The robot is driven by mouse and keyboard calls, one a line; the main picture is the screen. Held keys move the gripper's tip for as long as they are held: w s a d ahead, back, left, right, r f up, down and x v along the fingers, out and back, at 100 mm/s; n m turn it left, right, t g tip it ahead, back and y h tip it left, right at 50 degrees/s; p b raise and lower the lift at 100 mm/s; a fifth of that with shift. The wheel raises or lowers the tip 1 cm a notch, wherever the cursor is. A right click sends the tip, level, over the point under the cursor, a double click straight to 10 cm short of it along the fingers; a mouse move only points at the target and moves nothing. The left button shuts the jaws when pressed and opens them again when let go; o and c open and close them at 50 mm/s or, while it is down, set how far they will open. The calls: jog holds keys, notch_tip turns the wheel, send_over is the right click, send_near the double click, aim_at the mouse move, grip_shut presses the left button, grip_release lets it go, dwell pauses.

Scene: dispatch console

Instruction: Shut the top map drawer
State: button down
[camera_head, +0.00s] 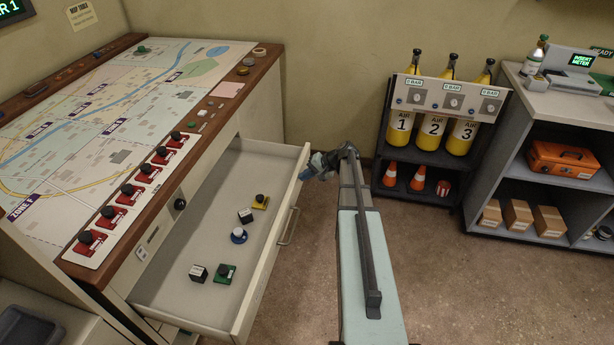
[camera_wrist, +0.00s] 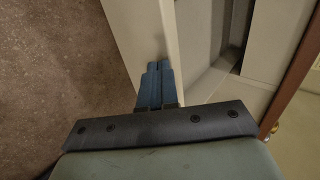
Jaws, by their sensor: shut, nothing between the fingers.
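The top map drawer (camera_head: 190,263) is pulled out from the map table in the head view. It holds several small markers in black, yellow, blue and green. Its front panel (camera_head: 270,262) has a bar handle (camera_head: 290,226) on the outside. My gripper (camera_head: 306,174) is at the far end of the front panel, close to its outer corner. In the wrist view, my gripper's blue fingers (camera_wrist: 158,82) are together and overlap the pale drawer front (camera_wrist: 148,32). I cannot tell whether they touch it.
The map table (camera_head: 110,95) carries a row of red switches (camera_head: 128,192) along its edge. A rack (camera_head: 450,92) of yellow air cylinders and a shelf unit (camera_head: 555,125) stand at the right. The brown floor (camera_head: 450,280) in front of the drawer is open.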

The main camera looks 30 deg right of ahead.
jog(key=w+a, duration=2.4)
jog(key=shift+w+a, duration=0.2)
jog(key=s+d+r, duration=0.7)
jog(key=s+d, duration=0.1)
jog(key=shift+s+d, duration=0.35)
